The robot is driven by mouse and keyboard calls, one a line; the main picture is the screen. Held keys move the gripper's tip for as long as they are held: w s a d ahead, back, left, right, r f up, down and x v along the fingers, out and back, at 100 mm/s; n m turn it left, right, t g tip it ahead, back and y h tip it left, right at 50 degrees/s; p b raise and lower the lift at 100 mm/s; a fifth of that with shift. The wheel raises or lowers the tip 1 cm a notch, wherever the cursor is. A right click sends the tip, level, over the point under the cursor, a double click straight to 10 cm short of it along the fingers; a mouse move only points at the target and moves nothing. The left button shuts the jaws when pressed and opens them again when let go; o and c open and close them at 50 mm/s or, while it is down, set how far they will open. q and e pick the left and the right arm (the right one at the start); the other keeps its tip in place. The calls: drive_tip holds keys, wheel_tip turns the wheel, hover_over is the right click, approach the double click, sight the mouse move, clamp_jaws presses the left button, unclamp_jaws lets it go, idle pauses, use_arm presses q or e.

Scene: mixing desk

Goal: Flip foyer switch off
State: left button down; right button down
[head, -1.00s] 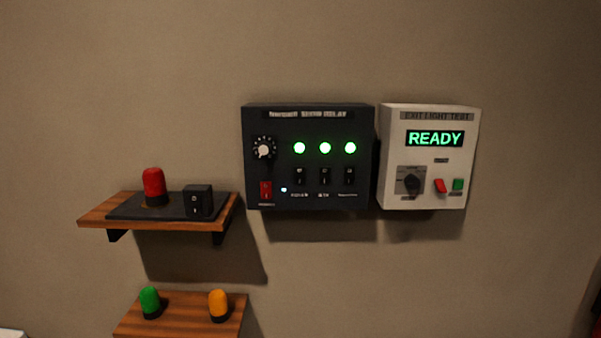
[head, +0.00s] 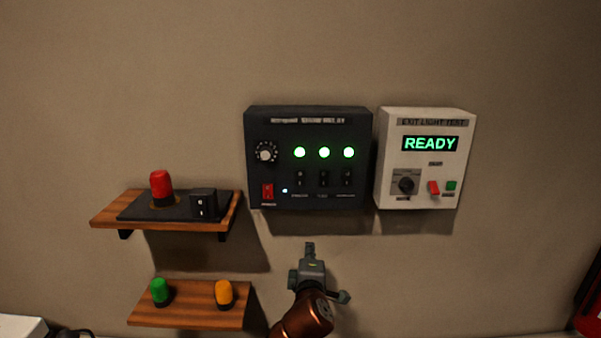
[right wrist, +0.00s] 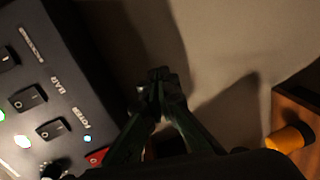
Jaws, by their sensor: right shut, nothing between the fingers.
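The dark relay panel (head: 308,118) hangs on the wall with three black rocker switches in a row, each under a lit green lamp. The foyer switch (head: 300,179) is the leftmost; in the right wrist view it (right wrist: 57,128) sits by a label that seems to read FOYER. Its rocker position is too small to tell. My right gripper (head: 309,246) is shut and empty, below the panel and apart from it. Its closed fingers (right wrist: 160,78) point at bare wall beside the panel in the wrist view. My left gripper is not in view.
A white box (head: 418,163) reading READY hangs to the right. Two wooden shelves (head: 231,214) with coloured beacons stand left. Wall below the panel is clear.

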sight(301, 174)
drive_tip(key=s+a+r+t, duration=0.1)
drive_tip(key=s+r, duration=0.5)
drive_tip(key=r, duration=0.3)
drive_tip(key=s+a+r+n+t+p, duration=0.1)
drive_tip(key=s+r+t, duration=0.1)
drive_tip(key=s+r, duration=0.4)
wheel_tip(301, 174, up, 3)
drive_tip(key=shift+a+r, duration=0.2)
drive_tip(key=shift+a, duration=0.05)
drive_tip(key=w+p, duration=0.1)
drive_tip(key=w, duration=0.3)
drive_tip(key=w+r+p, duration=0.1)
drive_tip(key=w+p, duration=0.1)
drive_tip(key=w, duration=0.2)
drive_tip(key=w+p, duration=0.2)
drive_tip(key=w, duration=0.3)
drive_tip(key=shift+r, duration=0.4)
drive_tip(key=shift+w+p, duration=0.35)
drive_tip(key=shift+w, duration=0.05)
